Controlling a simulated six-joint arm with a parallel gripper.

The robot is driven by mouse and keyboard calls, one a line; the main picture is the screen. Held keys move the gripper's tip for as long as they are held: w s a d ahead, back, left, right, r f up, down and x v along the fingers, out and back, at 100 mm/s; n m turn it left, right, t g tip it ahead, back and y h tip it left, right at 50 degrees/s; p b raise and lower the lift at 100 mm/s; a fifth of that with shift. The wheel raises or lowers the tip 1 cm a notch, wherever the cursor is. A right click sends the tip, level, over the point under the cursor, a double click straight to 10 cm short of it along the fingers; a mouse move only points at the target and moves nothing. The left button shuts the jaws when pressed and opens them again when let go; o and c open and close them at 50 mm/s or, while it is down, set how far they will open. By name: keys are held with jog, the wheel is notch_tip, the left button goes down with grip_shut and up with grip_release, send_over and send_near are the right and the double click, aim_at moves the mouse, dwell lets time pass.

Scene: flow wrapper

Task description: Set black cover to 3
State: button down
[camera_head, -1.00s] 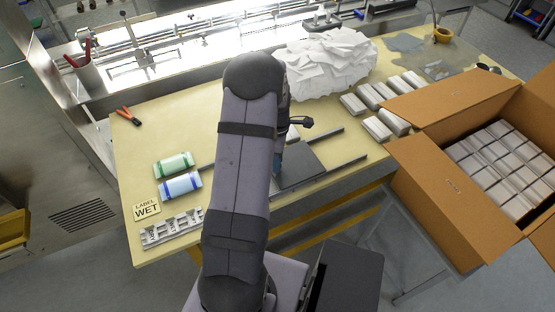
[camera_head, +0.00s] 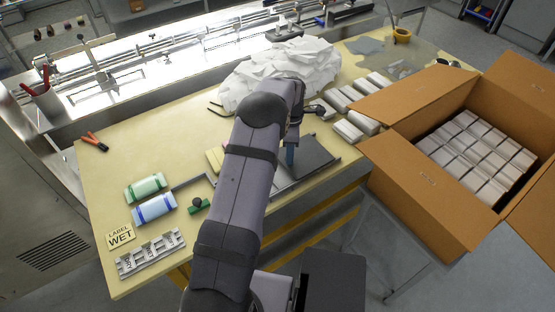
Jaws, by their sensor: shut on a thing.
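The black cover (camera_head: 315,153) is a flat dark plate lying on two thin rails on the yellow table, right of my forearm. Its right edge is close to the right ends of the rails, and its left part is hidden behind my arm. My gripper (camera_head: 290,156) points down at the cover's left part and is shut on it; the exact grip is mostly hidden. No number marks for the cover can be read in this view.
A white crumpled heap (camera_head: 280,72) stands behind my gripper. An open carton (camera_head: 425,190) with white packs stands right.

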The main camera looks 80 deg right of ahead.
aim_at(296, 159)
jog(key=shift+s+d+r, duration=0.1)
jog(key=shift+s+d, duration=0.85)
jog(key=c, duration=1.5)
grip_release()
jog(key=shift+s+d, duration=0.1)
jog(key=shift+r+b, duration=1.2)
jog(key=shift+r, duration=2.45)
